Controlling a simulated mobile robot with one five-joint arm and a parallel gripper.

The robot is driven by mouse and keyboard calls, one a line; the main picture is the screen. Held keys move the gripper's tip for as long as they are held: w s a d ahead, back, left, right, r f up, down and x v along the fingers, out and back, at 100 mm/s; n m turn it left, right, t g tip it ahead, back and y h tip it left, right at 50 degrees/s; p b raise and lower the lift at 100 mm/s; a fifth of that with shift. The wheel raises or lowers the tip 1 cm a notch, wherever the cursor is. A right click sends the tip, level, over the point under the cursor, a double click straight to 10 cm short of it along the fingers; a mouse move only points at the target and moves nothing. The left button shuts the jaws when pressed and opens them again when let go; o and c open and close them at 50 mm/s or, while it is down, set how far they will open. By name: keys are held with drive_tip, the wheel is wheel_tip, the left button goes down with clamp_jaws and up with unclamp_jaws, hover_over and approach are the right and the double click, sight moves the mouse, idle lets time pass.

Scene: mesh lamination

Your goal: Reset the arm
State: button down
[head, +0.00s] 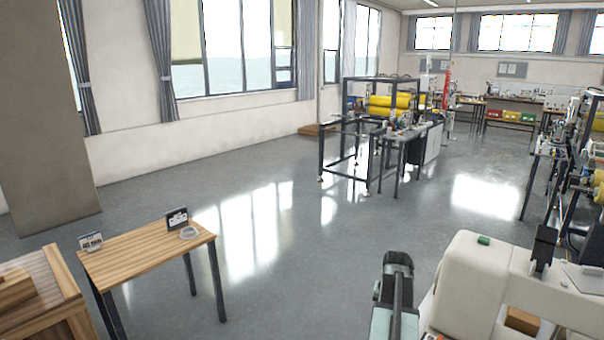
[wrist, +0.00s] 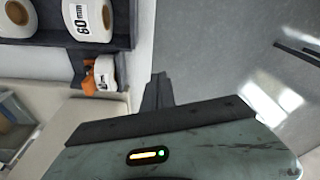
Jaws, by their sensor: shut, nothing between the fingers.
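My gripper (wrist: 157,92) shows in the wrist view as dark fingers close together beyond a grey-green housing. The fingers are shut and hold nothing. In the head view, part of my arm with the same grey-green colour and a dark upper part rises at the lower right. It stands over the floor, left of a white machine body (head: 475,275). I cannot tell the fingertips apart there.
In the wrist view, white rolls (wrist: 88,18), one marked 60mm, sit in a dark rack (wrist: 100,46) at upper left. A wooden table (head: 140,255) stands at lower left in the head view. Open floor (head: 300,235) lies between it and a machine frame (head: 345,150).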

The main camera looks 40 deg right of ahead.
drive_tip(key=w+a+n, duration=0.2)
drive_tip(key=w+a, duration=0.3)
drive_tip(key=a, duration=0.4)
drive_tip(key=w+a+f+n+y, duration=0.1)
drive_tip(key=w+a+n, duration=0.1)
drive_tip(key=w+a, duration=0.5)
drive_tip(key=w+a+n, duration=0.2)
drive_tip(key=w+a, duration=0.2)
drive_tip(key=a, duration=0.7)
drive_tip(key=a+f+n+g+b, duration=0.1)
drive_tip(key=a+n, duration=0.4)
drive_tip(key=a, duration=2.2)
drive_tip(key=shift+a+n+y+b, duration=0.25)
drive_tip(key=shift+n+y+b, duration=0.05)
drive_tip(key=shift+n+y, duration=0.1)
drive_tip(key=shift+d, duration=0.1)
